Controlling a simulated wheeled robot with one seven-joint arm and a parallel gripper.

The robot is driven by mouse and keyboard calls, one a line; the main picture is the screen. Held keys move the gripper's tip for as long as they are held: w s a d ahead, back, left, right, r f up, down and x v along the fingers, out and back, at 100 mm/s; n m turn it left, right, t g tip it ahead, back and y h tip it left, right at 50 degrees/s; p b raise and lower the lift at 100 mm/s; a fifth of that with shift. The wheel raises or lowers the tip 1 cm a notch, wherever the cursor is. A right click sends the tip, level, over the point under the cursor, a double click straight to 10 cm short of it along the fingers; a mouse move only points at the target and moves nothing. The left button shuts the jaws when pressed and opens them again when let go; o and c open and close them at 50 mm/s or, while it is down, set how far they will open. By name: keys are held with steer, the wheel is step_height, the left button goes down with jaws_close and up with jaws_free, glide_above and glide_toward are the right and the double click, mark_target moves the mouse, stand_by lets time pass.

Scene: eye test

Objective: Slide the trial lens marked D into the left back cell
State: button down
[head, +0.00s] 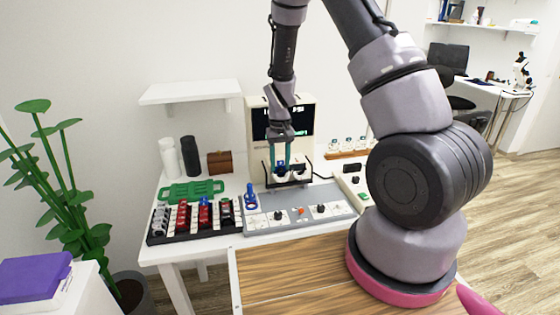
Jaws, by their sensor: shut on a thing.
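My gripper (281,165) reaches down over the back of the white table, its teal fingers shut on a small dark blue piece (281,170). I take this piece for a trial lens; no letter on it can be read. It is at a black-edged holder (288,185) in front of the screen device, with white parts beside it. Whether the piece is inside a cell or just above one, I cannot tell. A black rack (152,240) at the table's left front holds several red, black, white and blue pieces. Their marks are too small to read.
A blue upright piece (251,198) stands on a grey control panel (263,228) with knobs. A green handled tray (191,191), dark and white cylinders and a brown box (220,162) stand behind the rack. The screen device (308,135) rises close behind my gripper.

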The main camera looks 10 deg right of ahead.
steer(key=shift+c, duration=1.6)
jaws_free()
steer(key=shift+f, duration=0.1)
step_height(320, 180, up, 11)
steer(key=shift+f, duration=0.1)
